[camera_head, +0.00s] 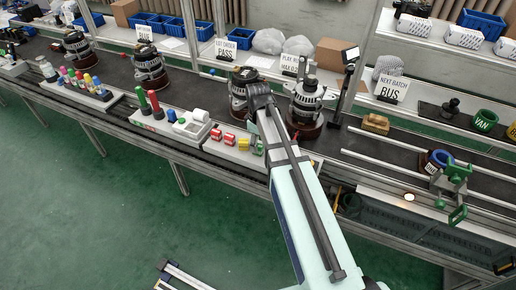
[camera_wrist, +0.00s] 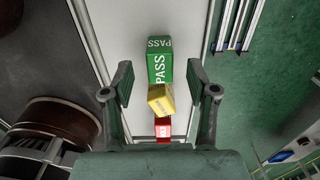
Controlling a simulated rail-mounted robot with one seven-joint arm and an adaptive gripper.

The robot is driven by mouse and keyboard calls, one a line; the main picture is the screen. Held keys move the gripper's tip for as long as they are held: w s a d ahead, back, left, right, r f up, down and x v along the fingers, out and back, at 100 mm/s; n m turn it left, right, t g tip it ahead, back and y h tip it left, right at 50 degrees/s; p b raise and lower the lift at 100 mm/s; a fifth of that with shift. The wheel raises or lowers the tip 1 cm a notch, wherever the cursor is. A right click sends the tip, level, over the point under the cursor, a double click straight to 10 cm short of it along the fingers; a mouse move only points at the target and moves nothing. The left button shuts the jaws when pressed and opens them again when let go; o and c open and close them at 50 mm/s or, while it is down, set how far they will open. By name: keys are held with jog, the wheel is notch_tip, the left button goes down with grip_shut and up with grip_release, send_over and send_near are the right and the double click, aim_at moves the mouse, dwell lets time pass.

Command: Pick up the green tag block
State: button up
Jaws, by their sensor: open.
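The green tag block (camera_wrist: 159,68), lettered PASS on two faces, stands on a pale strip in the wrist view. My gripper (camera_wrist: 158,78) is open, with one finger on each side of the green block in the picture. Gaps show on both sides and nothing is held. I cannot tell how far the fingertips are above it. A yellow tag block (camera_wrist: 161,100) and a red tag block (camera_wrist: 163,128) are in line below it in the picture. In the head view the green block (camera_head: 258,149) is small at the row's right end, and my arm hides most of the gripper.
An alternator (camera_wrist: 42,140) is close to the left finger in the wrist view. In the head view, a white device (camera_head: 192,124) and a red and green pair of cylinders (camera_head: 155,105) share the front ledge. More alternators (camera_head: 306,102) stand on the dark conveyor behind.

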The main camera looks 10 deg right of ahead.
jog(key=shift+f, duration=1.3)
grip_shut()
jog(key=shift+r, duration=0.1)
